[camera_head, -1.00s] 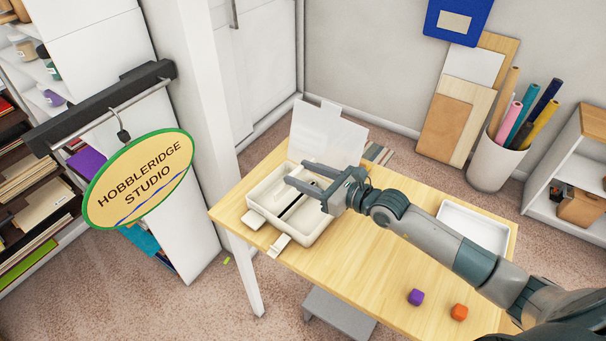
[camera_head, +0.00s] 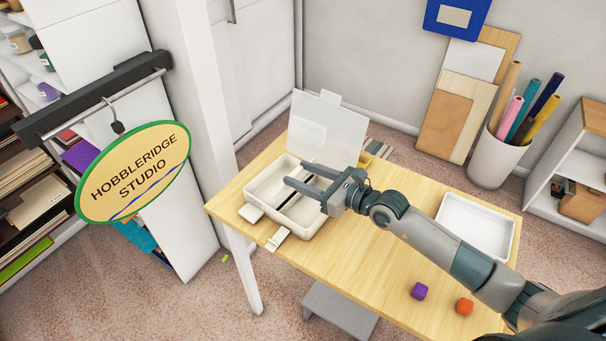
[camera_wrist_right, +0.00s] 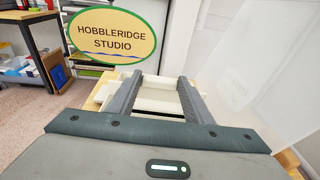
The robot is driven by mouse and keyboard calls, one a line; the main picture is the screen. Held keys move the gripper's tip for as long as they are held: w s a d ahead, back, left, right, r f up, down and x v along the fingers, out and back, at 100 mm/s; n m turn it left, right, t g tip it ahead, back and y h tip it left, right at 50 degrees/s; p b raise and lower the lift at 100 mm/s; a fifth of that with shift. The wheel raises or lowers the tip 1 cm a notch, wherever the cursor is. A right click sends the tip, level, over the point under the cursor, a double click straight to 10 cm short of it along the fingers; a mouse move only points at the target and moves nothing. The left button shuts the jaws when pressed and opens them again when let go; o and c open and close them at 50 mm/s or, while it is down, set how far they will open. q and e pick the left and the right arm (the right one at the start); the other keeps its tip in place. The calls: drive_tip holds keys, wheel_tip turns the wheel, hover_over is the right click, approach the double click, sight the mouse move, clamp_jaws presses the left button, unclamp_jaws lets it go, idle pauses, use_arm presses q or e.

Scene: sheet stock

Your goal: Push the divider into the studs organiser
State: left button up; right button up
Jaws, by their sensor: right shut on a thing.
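The studs organiser (camera_head: 252,190) is a cream open box on the wooden table, with its clear lid (camera_head: 325,128) standing up at the back. Dark lines show inside it. My right gripper (camera_head: 303,188) is over the box, its two fingers spread across a wide gap. In the right wrist view, a pale piece that looks like the divider (camera_wrist_right: 160,82) spans between the fingertips (camera_wrist_right: 160,78), and the gripper is shut on it. How deep the divider sits in the box is hidden. My left gripper is out of view.
A white tray (camera_head: 475,226) lies at the table's right. A hanging oval sign (camera_head: 135,172) is at the left. The table's middle is mostly clear.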

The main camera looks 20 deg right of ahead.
drive_tip(key=shift+f+b, duration=0.9)
drive_tip(key=shift+f, duration=0.4)
drive_tip(key=shift+f+b, duration=0.9)
drive_tip(key=shift+f, duration=0.45)
idle(2.3)
